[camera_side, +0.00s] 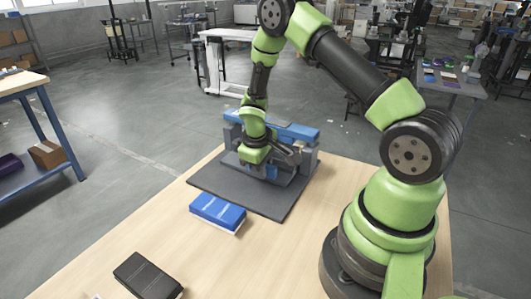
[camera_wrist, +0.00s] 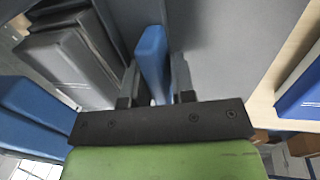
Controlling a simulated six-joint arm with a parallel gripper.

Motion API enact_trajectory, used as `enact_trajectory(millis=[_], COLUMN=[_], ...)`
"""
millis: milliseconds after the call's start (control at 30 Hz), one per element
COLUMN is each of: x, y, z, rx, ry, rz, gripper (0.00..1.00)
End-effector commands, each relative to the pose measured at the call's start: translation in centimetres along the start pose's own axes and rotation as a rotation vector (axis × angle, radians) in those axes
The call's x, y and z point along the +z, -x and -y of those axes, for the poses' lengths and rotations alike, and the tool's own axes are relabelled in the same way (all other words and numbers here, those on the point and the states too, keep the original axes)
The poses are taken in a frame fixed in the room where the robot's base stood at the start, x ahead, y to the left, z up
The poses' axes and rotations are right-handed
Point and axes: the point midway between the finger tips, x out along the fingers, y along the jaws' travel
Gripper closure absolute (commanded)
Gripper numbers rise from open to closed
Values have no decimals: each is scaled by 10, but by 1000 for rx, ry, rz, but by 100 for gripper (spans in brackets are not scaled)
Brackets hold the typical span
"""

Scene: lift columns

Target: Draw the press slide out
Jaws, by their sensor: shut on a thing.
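The press (camera_side: 312,158) stands on a dark base plate (camera_side: 228,184) on the wooden table, with a blue bar (camera_side: 295,130) across its top. Grey blocks of the press (camera_wrist: 62,58) show at the left of the wrist view. My gripper (camera_wrist: 156,80) is shut on an upright blue handle (camera_wrist: 152,48), with one finger on each side of it. In the side view my gripper (camera_side: 272,168) is low at the front of the press, and it hides much of the slide and handle. How far the slide is out is hard to tell.
A blue box with a white lower edge (camera_side: 218,212) lies beside the base plate's front edge. A black box (camera_side: 148,276) lies at the table's near left. Bare table (camera_side: 260,262) is free in front and to the right.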

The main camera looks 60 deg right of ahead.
Motion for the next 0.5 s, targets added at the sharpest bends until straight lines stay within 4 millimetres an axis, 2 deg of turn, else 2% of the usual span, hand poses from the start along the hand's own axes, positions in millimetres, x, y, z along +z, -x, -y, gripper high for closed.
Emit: enact_trajectory(millis=[500], x=[-1], y=[7], z=[33], rx=[0], ry=[4], rz=[-4], gripper=[91])
